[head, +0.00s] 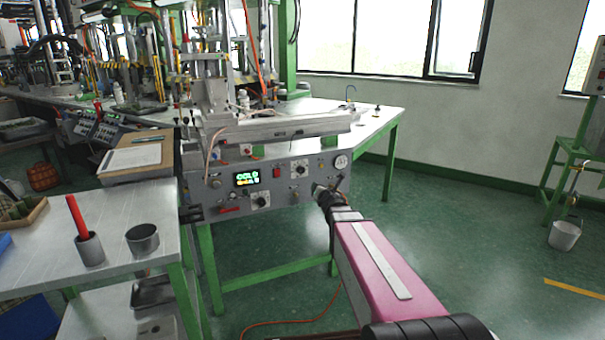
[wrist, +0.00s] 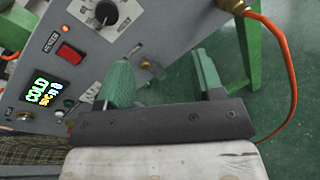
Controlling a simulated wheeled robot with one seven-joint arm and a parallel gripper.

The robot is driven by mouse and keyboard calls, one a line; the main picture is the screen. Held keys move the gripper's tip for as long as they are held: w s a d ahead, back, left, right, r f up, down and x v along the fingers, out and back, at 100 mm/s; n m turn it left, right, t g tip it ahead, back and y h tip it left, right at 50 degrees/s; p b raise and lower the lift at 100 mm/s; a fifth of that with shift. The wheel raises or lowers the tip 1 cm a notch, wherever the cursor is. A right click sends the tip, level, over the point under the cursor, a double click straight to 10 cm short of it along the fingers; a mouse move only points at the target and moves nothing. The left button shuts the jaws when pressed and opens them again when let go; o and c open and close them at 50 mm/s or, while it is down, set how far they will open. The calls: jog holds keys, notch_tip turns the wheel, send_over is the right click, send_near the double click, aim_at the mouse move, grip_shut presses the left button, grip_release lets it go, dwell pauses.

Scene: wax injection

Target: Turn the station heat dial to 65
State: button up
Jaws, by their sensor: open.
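The station's grey control panel (head: 225,190) carries a lit display (head: 246,178) reading COLD, with smaller characters below it. One black dial on a white plate (head: 299,170) is at the upper right of the panel; it also shows at the top of the wrist view (wrist: 105,12). A second dial (head: 261,201) is lower, near the display. In the wrist view my left finger hides most of its white plate (wrist: 90,95). I cannot tell which is the heat dial, nor read their settings. My gripper (wrist: 165,78) is open and empty before the panel's lower right part.
A red switch (wrist: 70,52) sits between the display and the upper dial. An orange cable (wrist: 285,70) hangs from the panel's right end. A side table (head: 110,225) with a metal cup (head: 142,239) stands left.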

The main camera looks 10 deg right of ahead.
aim_at(302, 171)
jog(key=w+a+r+n+y, duration=0.1)
jog(key=w+a+n, duration=0.1)
jog(key=w+n, duration=0.1)
jog(key=w+a+r+n+y, duration=0.1)
jog(key=w+a+n, duration=0.1)
jog(key=w, duration=0.3)
jog(key=w+a+r+n+y, duration=0.1)
jog(key=w+a+n+y, duration=0.1)
jog(key=w+n, duration=0.1)
jog(key=shift+w+a+n+t, duration=0.3)
jog(key=shift+w+t, duration=0.1)
jog(key=shift+w, duration=0.05)
jog(key=shift+r, duration=0.1)
jog(key=c, duration=0.9)
